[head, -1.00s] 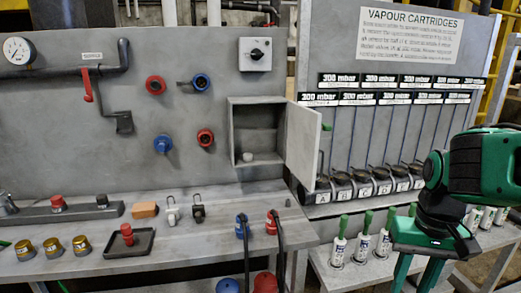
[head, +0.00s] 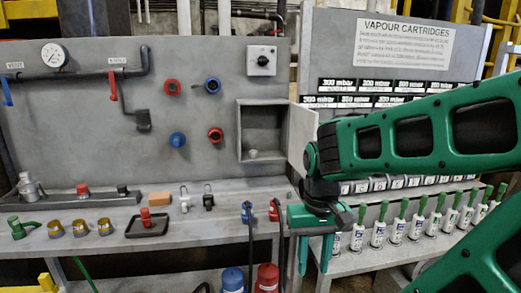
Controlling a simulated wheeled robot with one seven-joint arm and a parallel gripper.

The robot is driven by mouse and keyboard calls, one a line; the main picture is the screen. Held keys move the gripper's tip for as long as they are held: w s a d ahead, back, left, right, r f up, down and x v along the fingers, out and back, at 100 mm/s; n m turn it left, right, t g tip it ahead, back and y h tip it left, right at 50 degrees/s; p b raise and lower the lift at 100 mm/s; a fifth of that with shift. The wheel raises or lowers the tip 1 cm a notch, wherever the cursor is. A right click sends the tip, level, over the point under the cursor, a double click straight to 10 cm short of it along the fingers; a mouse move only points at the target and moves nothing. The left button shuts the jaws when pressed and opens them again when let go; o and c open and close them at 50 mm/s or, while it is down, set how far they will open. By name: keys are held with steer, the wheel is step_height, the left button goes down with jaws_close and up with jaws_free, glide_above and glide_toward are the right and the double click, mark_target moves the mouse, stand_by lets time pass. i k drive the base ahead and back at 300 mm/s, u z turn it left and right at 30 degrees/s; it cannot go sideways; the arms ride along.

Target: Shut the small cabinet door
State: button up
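My arm hides part of the door's right side. I cannot tell whether my wrist touches the door.
Red and blue hose connectors (head: 273,212) stand on the bench just left of my gripper. Several green-topped cartridges (head: 397,230) stand on the shelf to the right. A black tray (head: 147,225) lies further left on the bench.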

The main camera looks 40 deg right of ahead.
mark_target(304, 123)
steer(key=u, duration=1.5)
steer(key=k, duration=2.55)
steer(key=z, duration=1.4)
steer(key=i, duration=1)
steer(key=z, duration=0.05)
